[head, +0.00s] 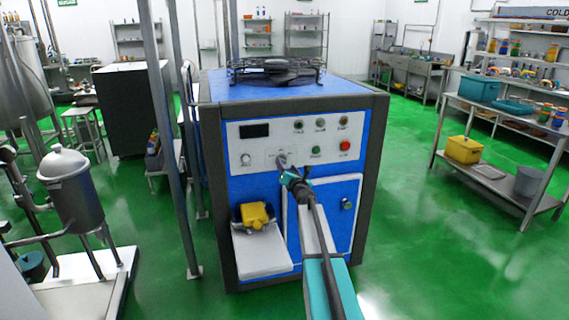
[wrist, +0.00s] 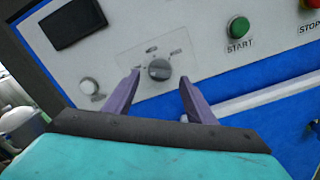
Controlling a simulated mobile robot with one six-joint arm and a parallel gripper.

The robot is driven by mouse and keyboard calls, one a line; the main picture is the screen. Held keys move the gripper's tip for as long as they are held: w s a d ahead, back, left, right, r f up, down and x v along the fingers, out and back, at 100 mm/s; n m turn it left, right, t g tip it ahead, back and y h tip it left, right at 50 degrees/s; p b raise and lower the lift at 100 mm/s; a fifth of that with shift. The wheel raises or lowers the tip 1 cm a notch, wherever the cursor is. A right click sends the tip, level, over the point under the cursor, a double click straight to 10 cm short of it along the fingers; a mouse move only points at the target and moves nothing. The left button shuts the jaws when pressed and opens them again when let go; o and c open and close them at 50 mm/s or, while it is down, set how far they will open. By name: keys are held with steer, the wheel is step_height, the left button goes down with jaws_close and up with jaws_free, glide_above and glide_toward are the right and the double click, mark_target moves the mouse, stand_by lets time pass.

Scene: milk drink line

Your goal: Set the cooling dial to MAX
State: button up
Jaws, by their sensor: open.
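The cooling dial (wrist: 159,69) is a dark round knob on the white control panel of a blue machine. Small markings stand around it, too blurred to read, and I cannot tell which one it points to. In the wrist view my gripper (wrist: 157,84) is open, its two purple fingers on either side below the dial, apart from it. In the head view my gripper (head: 284,165) is in front of the panel and largely hides the dial.
The panel (head: 262,138) also bears a dark display (wrist: 73,22), a white knob (wrist: 89,86), a green START button (wrist: 239,27) and a red STOP button (head: 345,146). A yellow object (head: 256,215) sits in the opening below.

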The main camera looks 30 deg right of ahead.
mark_target(283, 161)
steer(key=shift+x, duration=2.35)
steer(key=shift+d, duration=0.15)
steer(key=c, duration=1)
